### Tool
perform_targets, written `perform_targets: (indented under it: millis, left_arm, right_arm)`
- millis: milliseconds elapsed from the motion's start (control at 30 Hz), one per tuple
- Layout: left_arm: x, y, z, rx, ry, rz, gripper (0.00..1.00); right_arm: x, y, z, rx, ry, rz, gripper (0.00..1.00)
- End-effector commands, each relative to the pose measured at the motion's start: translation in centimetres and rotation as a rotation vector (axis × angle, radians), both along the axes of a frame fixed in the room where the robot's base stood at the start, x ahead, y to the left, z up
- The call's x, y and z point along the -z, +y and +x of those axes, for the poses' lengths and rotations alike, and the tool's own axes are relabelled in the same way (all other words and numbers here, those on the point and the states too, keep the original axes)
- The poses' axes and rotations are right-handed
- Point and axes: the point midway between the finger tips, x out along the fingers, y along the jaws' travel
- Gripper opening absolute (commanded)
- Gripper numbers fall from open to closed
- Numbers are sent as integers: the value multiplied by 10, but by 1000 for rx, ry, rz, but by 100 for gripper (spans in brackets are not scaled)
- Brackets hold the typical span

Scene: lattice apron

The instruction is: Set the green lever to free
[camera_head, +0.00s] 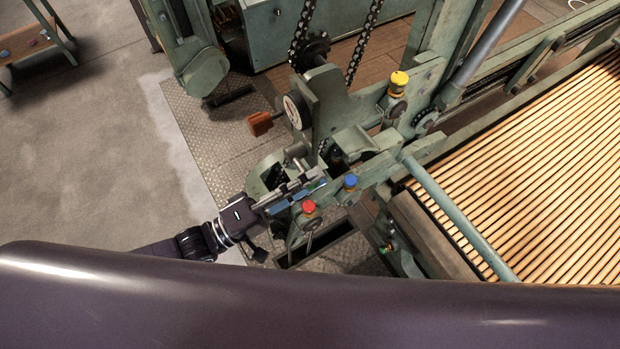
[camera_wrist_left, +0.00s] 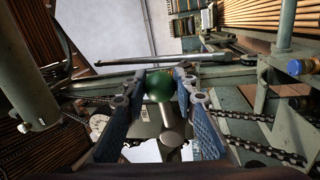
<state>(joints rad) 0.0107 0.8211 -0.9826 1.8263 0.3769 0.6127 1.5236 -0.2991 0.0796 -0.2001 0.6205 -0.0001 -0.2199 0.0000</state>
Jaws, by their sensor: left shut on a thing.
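The green lever's round knob (camera_wrist_left: 159,85) shows in the left wrist view, on a pale metal stem above the machine. My left gripper (camera_wrist_left: 160,82) has its two blue-padded fingers on either side of the knob and is shut on it. In the head view my left gripper (camera_head: 305,183) reaches in from the lower left to the green machine's control end. The green knob cannot be made out there, behind the fingers. Any marking for free is not readable. My right gripper is not in view.
Chains hang above. A slatted wooden lattice (camera_head: 530,165) lies to the right. Concrete floor (camera_head: 90,150) is clear at left.

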Motion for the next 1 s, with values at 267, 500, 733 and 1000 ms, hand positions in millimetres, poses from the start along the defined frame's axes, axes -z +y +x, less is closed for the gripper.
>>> perform_targets:
  millis: [267,500,733,1000]
  left_arm:
    - [-2,0,1,-1,-2,-5,43]
    - [-1,2,0,-1,-1,-2,43]
    - [7,28,-18,0,3,3,43]
    - [17,75,-48,-2,2,1,43]
  right_arm:
    - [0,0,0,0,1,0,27]
    - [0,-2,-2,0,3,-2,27]
    - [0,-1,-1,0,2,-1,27]
    - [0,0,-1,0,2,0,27]
